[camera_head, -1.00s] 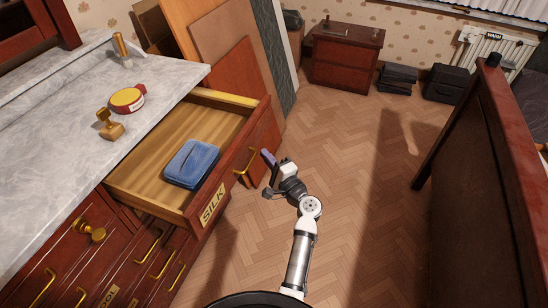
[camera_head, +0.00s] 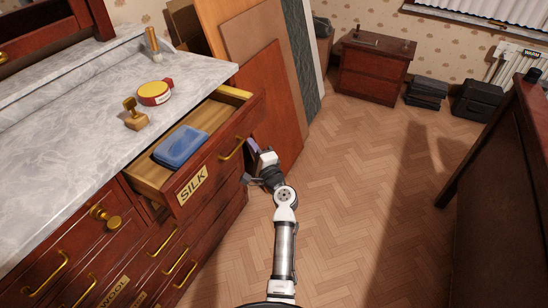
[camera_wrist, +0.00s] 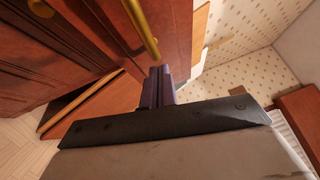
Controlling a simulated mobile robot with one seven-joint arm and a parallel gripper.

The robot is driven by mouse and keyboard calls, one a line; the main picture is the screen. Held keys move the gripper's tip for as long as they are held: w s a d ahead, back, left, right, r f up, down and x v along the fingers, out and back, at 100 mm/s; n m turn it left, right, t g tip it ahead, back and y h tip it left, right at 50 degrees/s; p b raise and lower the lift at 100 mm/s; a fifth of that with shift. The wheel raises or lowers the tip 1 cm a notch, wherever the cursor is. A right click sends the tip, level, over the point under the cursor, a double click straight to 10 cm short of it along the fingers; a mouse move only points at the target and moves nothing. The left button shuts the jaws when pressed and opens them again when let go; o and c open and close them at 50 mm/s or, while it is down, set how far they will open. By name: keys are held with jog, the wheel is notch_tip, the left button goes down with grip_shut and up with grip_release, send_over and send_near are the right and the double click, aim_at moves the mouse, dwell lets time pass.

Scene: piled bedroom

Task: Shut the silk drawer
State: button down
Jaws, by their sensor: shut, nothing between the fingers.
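The silk drawer (camera_head: 214,165) is a dark red wooden drawer with a gold handle (camera_head: 232,149) and a SILK label. It is partly open, and a folded blue cloth item (camera_head: 181,147) lies inside it. My gripper (camera_head: 253,147) is at the drawer's front, just right of the handle. In the wrist view my gripper's purple fingers (camera_wrist: 157,85) are together and empty, close against the drawer front (camera_wrist: 178,30). The handle shows at the top of that view (camera_wrist: 142,28). Whether the fingertips touch the front is hard to tell.
The marble dresser top (camera_head: 80,110) holds a round yellow-red tin (camera_head: 153,93), a gold stamp (camera_head: 135,116) and a brush (camera_head: 152,42). Boards (camera_head: 262,80) lean behind the open drawer. A dark wooden bed end (camera_head: 500,180) stands at right. The floor between is clear.

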aim_at(225, 154)
jog(key=w+a, duration=0.2)
jog(key=a, duration=0.2)
jog(key=w+a+b, duration=0.1)
jog(key=w+a, duration=0.2)
jog(key=a, duration=0.2)
jog(key=w+a+b, duration=0.1)
jog(key=w+a, duration=0.1)
jog(key=a, duration=0.2)
jog(key=shift+w+a, duration=0.2)
jog(key=shift+w, duration=0.15)
jog(key=shift+d, duration=0.1)
jog(key=shift+s, duration=0.1)
jog(key=shift+s+d, duration=0.15)
jog(key=b+v, duration=0.1)
jog(key=v, duration=1.1)
jog(key=shift+f, duration=0.1)
jog(key=shift+s+d+b, duration=0.25)
jog(key=shift+s+b, duration=0.1)
jog(key=shift+s, duration=0.25)
